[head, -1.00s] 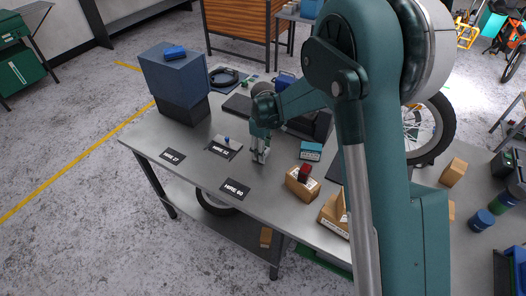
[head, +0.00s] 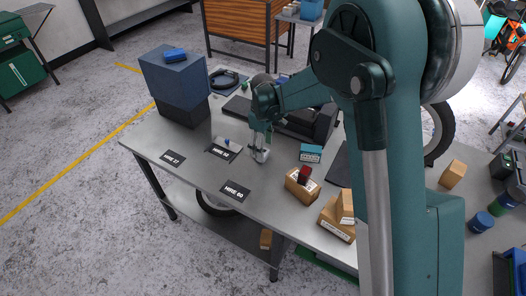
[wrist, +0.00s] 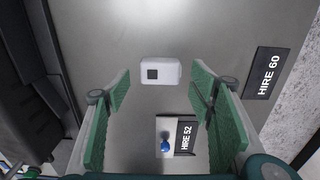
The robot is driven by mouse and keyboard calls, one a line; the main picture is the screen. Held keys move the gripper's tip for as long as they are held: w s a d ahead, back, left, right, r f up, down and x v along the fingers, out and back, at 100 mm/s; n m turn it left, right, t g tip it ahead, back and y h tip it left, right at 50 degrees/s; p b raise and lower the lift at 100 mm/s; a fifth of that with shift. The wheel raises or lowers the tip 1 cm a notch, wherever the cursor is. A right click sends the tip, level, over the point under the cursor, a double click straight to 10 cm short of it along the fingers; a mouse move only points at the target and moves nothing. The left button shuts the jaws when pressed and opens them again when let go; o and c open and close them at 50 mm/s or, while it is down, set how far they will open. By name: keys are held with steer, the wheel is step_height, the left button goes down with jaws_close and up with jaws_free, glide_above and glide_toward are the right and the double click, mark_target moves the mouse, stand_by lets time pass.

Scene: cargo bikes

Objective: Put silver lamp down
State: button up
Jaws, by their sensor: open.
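The silver lamp (wrist: 161,71) is a small pale box with a dark square on its face. In the wrist view it lies between my spread fingertips, with a gap on each side. In the head view a small silver shape (head: 262,156), likely the lamp, is at the fingertips above the grey table. My gripper (wrist: 160,68) is open, its green pads clear of the lamp. It also shows in the head view (head: 260,150), over the middle of the table. I cannot tell the exact height of the fingertips.
The HIRE 52 card (wrist: 185,137) lies beside a pale plate with a blue knob. The HIRE 60 card (head: 235,191) and HIRE 27 card (head: 173,157) lie near the front edge. Cardboard boxes (head: 301,188) stand right, blue-grey bins (head: 174,82) back left. Table between cards is clear.

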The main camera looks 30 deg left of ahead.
step_height(320, 180, up, 8)
stand_by(0.4)
stand_by(0.6)
steer(key=shift+d, duration=0.1)
steer(key=s+d+r+m+t, duration=0.1)
steer(key=d+r+m, duration=0.2)
steer(key=d+r, duration=0.65)
steer(key=d+r+m+t+y, duration=0.1)
steer(key=d+r+m, duration=0.25)
steer(key=d, duration=1.05)
steer(key=s+d+r+m+t, duration=0.1)
steer(key=d+r+m, duration=0.1)
steer(key=d+r, duration=0.7)
steer(key=s+d+f+m+t, duration=0.1)
steer(key=s+d+m, duration=0.2)
steer(key=s+d, duration=0.4)
steer(key=s+d+f+m+t, duration=0.1)
steer(key=s+d+m, duration=0.2)
steer(key=d, duration=0.9)
steer(key=s+d+f+m+t+h, duration=0.1)
steer(key=s+d+m+t, duration=0.1)
steer(key=s+d, duration=0.8)
steer(key=shift+s+d+f+m, duration=0.15)
steer(key=shift+s+f+m, duration=0.15)
steer(key=shift+m, duration=0.45)
